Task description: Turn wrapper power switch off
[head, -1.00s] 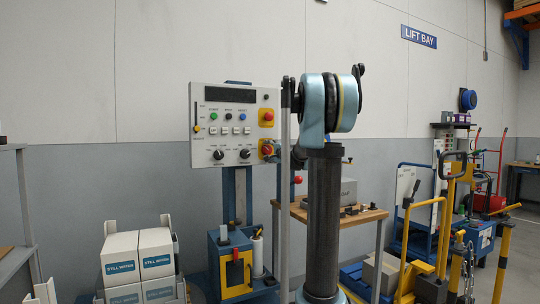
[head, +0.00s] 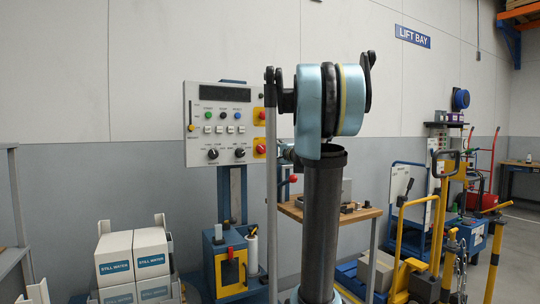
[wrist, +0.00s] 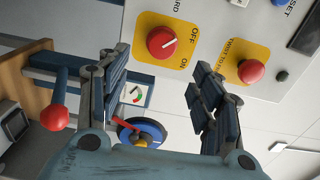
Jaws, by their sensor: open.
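The grey control panel (head: 222,99) stands left of my arm in the head view. Its lower red knob on a yellow plate (head: 260,149) is the power switch, partly hidden by my arm. In the wrist view the red rotary switch (wrist: 161,42) sits on a yellow plate marked OFF and ON; I cannot tell which mark it points to. My gripper (wrist: 158,78) is open and empty, its fingers spread to either side below the switch in the picture, apart from it. In the head view the gripper is mostly hidden behind my arm.
A red mushroom button (wrist: 251,71) on its own yellow plate is close to the right finger. A red ball-ended lever (wrist: 54,117) is near the left finger. Boxes (head: 132,257) stand below left, a wooden table (head: 345,217) behind my arm.

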